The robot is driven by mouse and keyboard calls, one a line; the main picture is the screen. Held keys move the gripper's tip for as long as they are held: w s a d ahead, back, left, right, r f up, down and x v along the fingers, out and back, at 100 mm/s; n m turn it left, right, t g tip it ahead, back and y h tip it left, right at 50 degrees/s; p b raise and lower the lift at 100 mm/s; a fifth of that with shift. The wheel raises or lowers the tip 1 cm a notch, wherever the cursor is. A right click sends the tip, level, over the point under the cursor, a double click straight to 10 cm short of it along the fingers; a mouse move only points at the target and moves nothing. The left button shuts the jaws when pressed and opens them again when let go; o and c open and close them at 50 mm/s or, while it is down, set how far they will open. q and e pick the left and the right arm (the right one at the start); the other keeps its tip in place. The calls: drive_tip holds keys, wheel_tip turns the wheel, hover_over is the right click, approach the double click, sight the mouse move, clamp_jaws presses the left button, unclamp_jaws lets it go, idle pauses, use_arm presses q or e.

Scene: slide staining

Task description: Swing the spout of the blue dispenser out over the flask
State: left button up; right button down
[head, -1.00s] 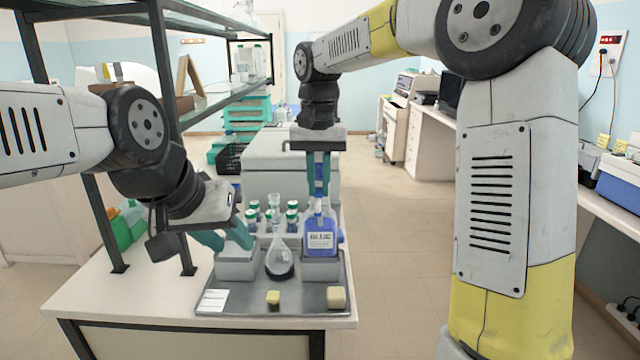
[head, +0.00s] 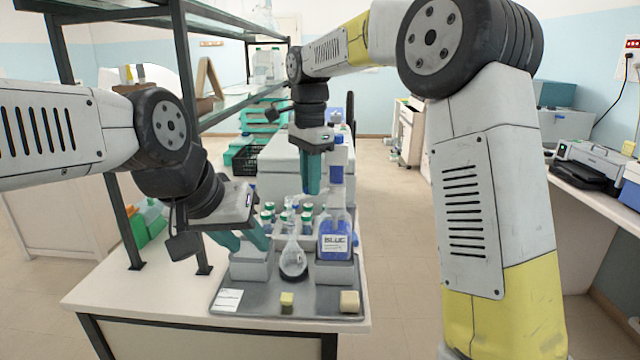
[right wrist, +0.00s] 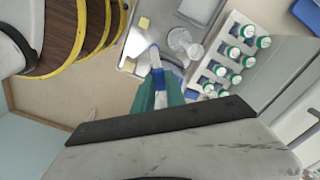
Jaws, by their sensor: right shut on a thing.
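The blue dispenser (head: 336,242), labelled BLUE, stands upright in a grey holder, its tall blue-and-white top (head: 338,160) rising above it. The round-bottomed flask (head: 293,262), with dark liquid in its bottom, stands just left of it. My right gripper (head: 311,178) is left of the dispenser's top and higher than the flask. In the right wrist view its teal fingers (right wrist: 158,95) are shut on the blue-and-white spout (right wrist: 156,62); the grip itself is partly hidden. My left gripper (head: 243,241) is open, its fingers apart above a grey block left of the flask.
A grey tray (head: 255,304) holds these, with two small yellowish blocks (head: 287,302) (head: 349,301) and a white label at its front. A rack of green-capped vials (right wrist: 228,55) stands behind the flask. Shelf posts (head: 120,220) stand on the left.

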drive_tip(key=shift+w+a+m, duration=0.25)
drive_tip(key=shift+w+m, duration=0.5)
drive_tip(key=shift+m, duration=0.5)
drive_tip(key=shift+w+a+m, duration=0.2)
drive_tip(key=shift+w+m, duration=0.5)
drive_tip(key=shift+m, duration=0.5)
drive_tip(key=shift+w+a+m, duration=0.25)
drive_tip(key=shift+w+m, duration=0.5)
drive_tip(key=shift+m, duration=0.5)
drive_tip(key=c, duration=1.4)
unclamp_jaws()
drive_tip(key=shift+o, duration=0.2)
wheel_tip(320, 180, up, 8)
drive_tip(key=shift+f, duration=0.1)
